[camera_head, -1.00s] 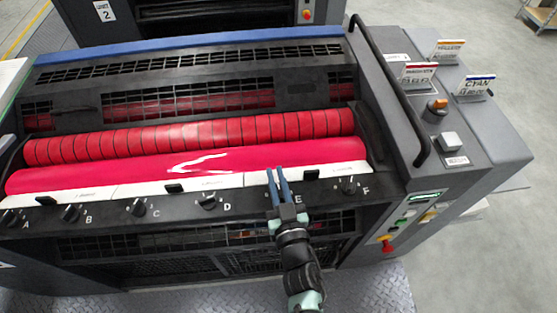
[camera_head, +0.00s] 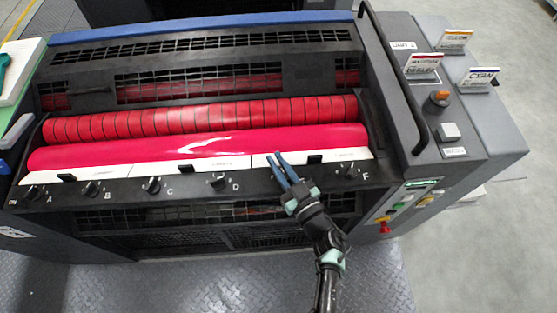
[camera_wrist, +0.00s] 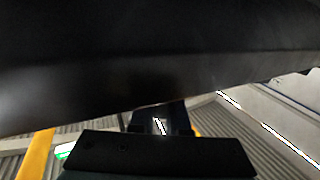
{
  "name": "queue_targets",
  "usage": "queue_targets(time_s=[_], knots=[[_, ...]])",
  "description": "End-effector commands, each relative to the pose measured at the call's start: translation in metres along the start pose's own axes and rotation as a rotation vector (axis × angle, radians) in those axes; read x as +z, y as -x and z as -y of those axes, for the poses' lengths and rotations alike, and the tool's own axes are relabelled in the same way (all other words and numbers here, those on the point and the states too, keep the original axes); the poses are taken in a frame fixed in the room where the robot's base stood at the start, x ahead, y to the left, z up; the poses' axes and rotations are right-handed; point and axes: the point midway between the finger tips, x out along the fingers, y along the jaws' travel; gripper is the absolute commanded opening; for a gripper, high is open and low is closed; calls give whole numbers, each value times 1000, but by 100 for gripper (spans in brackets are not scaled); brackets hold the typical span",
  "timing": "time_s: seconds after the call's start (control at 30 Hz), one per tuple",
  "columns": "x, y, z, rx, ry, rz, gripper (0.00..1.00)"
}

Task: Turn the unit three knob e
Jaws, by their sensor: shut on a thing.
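The near press unit has a row of black knobs along its front ledge: A (camera_head: 32,191), B (camera_head: 91,188), C (camera_head: 152,185), D (camera_head: 217,181) and F (camera_head: 348,172). Knob E's place, between D and F, is covered by my gripper (camera_head: 280,172); knob E and its letter are hidden. The two blue fingers lie close together there, shut on what stands in E's place, and slant up and left. In the wrist view a dark surface (camera_wrist: 150,75) fills the upper part, and no knob can be made out.
A white strip (camera_head: 135,170) with black clips and the magenta roller (camera_head: 200,148) lie just behind the knobs. A black handrail (camera_head: 400,95) and a side console (camera_head: 445,110) with buttons stand at the right. Tread-plate floor (camera_head: 215,285) lies in front.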

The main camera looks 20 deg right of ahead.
Motion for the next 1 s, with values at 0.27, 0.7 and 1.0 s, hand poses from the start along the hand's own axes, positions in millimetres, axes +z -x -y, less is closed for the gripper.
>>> queue_targets(time_s=[0.27, 0.7, 1.0], knots=[[2, 1, 1, -2, 0, 5, 0], [1, 0, 0, 0, 0, 2, 44], [2, 29, 0, 2, 1, 4, 44]])
